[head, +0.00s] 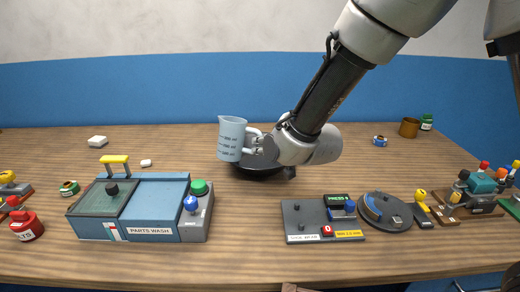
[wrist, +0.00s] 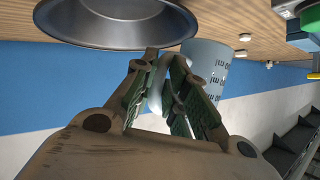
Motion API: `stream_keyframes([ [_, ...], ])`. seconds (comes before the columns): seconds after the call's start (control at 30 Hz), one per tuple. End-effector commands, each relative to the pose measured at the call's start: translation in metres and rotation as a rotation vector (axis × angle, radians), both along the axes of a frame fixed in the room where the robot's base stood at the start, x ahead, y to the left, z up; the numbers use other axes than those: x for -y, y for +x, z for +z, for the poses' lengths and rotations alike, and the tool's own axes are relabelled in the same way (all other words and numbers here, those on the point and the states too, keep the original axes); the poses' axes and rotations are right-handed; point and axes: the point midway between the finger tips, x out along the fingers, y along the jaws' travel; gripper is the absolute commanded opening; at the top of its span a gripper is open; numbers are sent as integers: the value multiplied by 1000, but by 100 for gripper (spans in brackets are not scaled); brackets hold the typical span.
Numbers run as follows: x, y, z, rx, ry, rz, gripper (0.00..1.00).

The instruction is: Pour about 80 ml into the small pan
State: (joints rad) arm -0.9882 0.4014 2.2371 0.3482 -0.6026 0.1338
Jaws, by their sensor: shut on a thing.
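A pale blue measuring jug (head: 232,138) with dark graduation marks is held up in front of the pan, looking upright or nearly so in the head view. My gripper (head: 262,140) is shut on the jug's white handle. In the wrist view the jug (wrist: 205,65) shows beyond the fingers of my gripper (wrist: 165,90), with the handle between them. The dark round pan (head: 260,168) sits on the table behind and below my gripper, partly hidden by it. Its wide rim and bowl show in the wrist view (wrist: 120,22). The liquid level in the jug cannot be made out.
A dark press panel (head: 300,220) and round dial (head: 385,212) stand at front right. A brown cup (head: 409,127) is at back right. The back-left table is mostly clear.

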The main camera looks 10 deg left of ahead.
Motion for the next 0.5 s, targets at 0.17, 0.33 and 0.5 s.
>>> stream_keyframes([
  [0.17, 4, 6, -2, -98, 57, 1, 0],
  [0.33, 6, 10, -4, -179, 103, 4, 0],
  [0.5, 9, 14, -7, -251, 144, 5, 0],
])
